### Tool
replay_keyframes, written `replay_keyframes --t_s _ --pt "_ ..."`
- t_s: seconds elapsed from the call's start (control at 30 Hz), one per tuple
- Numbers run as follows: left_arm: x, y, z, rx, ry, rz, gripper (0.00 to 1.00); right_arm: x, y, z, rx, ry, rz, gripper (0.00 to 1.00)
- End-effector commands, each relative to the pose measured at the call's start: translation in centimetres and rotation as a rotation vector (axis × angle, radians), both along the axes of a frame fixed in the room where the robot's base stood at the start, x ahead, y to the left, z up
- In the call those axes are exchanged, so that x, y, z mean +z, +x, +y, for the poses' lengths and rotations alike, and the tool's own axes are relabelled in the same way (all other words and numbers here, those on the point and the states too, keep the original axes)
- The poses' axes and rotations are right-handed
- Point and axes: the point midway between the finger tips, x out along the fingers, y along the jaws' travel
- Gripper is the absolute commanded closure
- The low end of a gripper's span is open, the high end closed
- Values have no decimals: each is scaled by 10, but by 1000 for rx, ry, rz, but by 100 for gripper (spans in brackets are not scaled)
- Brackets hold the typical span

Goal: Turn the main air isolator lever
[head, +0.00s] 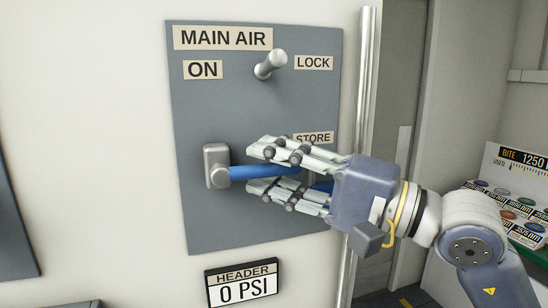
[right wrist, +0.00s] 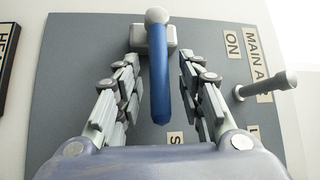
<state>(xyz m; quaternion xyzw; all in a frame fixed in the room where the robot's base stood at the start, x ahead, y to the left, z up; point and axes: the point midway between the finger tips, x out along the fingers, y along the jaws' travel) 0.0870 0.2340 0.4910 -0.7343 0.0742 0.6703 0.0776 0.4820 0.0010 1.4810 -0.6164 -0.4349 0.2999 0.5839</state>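The main air isolator lever (head: 243,172) is a blue bar that sticks out to the right from a grey pivot block (head: 217,166) on the grey panel. In the right wrist view the blue lever (right wrist: 159,85) lies between the fingers. My right gripper (head: 257,169) comes in from the right with its fingers above and below the lever. The right wrist view shows this gripper (right wrist: 160,70) open, with a gap on both sides of the lever. In the head view the fingers partly hide the lever. My left gripper is not in view.
A grey peg (head: 270,64) juts out of the panel (head: 220,115) above the lever, near the ON and LOCK labels. The STORE label (head: 313,138) is partly behind the gripper. A header gauge (head: 242,285) below reads 0 PSI. A vertical metal pipe (head: 367,80) stands right of the panel.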

Motion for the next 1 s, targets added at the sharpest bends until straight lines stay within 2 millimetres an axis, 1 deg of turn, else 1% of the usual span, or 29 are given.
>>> replay_keyframes --t_s 0.2,0.23,0.27,0.3,0.37,0.4,0.77,1.0 --pt "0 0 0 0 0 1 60 -1 0 1 0 0 0 64" --pt "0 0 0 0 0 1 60 -1 0 0 0 0 0 67" --pt "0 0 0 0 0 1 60 -1 0 0 0 0 0 74" --pt "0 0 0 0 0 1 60 -1 0 0 0 0 0 83" --pt "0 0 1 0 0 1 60 -1 0 0 0 0 0 96" --pt "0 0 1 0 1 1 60 -1 0 0 0 0 1 100" --pt "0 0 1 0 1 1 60 2 0 0 0 -24 -8 100" --pt "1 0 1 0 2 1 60 12 -1 1 -1 -136 -46 100"
